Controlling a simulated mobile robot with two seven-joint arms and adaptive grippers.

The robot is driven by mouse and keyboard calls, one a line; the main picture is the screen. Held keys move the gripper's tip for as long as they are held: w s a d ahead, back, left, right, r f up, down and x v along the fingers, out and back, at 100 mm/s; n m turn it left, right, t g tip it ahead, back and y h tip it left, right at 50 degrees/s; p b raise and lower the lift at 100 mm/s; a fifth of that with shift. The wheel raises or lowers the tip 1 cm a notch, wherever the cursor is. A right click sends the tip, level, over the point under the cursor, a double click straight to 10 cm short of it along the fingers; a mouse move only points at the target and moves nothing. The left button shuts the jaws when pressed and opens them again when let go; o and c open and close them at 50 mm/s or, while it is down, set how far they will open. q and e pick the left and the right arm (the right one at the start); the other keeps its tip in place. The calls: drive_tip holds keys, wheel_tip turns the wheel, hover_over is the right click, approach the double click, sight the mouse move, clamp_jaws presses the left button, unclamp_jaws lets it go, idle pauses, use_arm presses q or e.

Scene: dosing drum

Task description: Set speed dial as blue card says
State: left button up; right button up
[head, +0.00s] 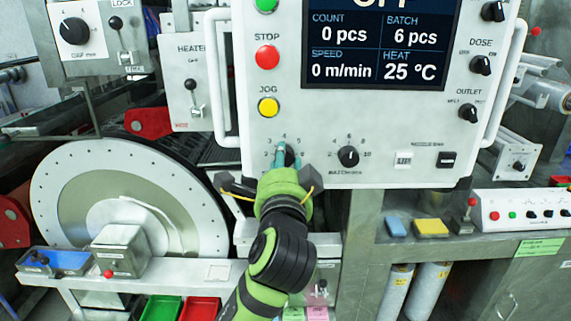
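A black dial (290,155) sits on the lower left of the white control panel (320,120), with a number scale around it, of which 3, 4 and 5 can be read. My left gripper (279,156) is at this dial, its teal fingers in front of and beside the knob. They hide part of the knob, its pointer and its label, so I cannot tell whether they grip it. A second black dial (348,156), with a scale up to 10, is to the right; its label is too small to read. No blue card with readable writing shows. My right gripper is not in view.
The screen (380,45) reads speed 0 m/min, 0 pcs, batch 6 pcs and heat 25 °C. A yellow JOG button (268,107) and red STOP button (267,57) are above the gripper. Blue (396,227) and yellow (431,228) blocks lie on the right ledge.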

use_arm(q)
drive_tip(key=shift+a+r, duration=0.15)
drive_tip(key=o, duration=1.1)
drive_tip(key=shift+o, duration=0.2)
drive_tip(key=shift+a, duration=0.15)
drive_tip(key=s+f, duration=0.1)
drive_tip(key=s, duration=1.1)
